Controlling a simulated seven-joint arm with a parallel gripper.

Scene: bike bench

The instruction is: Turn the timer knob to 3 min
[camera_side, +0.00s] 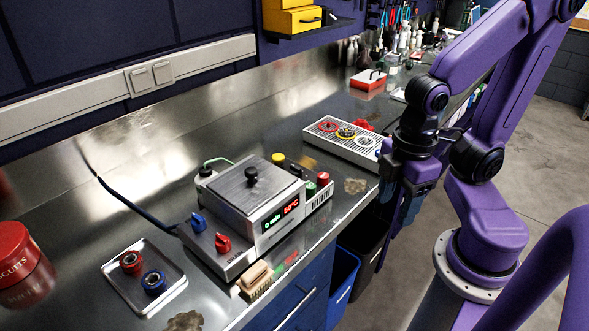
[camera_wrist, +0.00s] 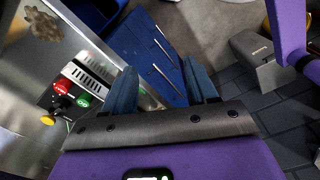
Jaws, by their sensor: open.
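A silver machine (camera_side: 255,197) stands on the steel bench, with a display (camera_side: 281,216) that reads "0 min" in green and "50°C" in red. On its lower front box sit a blue knob (camera_side: 198,222) and a red knob (camera_side: 223,243); I cannot tell which one is the timer. My gripper (camera_side: 402,205) hangs off the bench's right edge, well apart from the machine. In the wrist view my gripper (camera_wrist: 162,85) has its two fingers apart with nothing between them.
A tray (camera_side: 170,298) with red and blue rings lies left of the machine. A brush (camera_side: 256,280) lies before it. A slotted rack (camera_side: 350,148) stands behind it to the right. A red tin (camera_side: 20,262) is at far left. Bins (camera_side: 343,275) stand below the bench edge.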

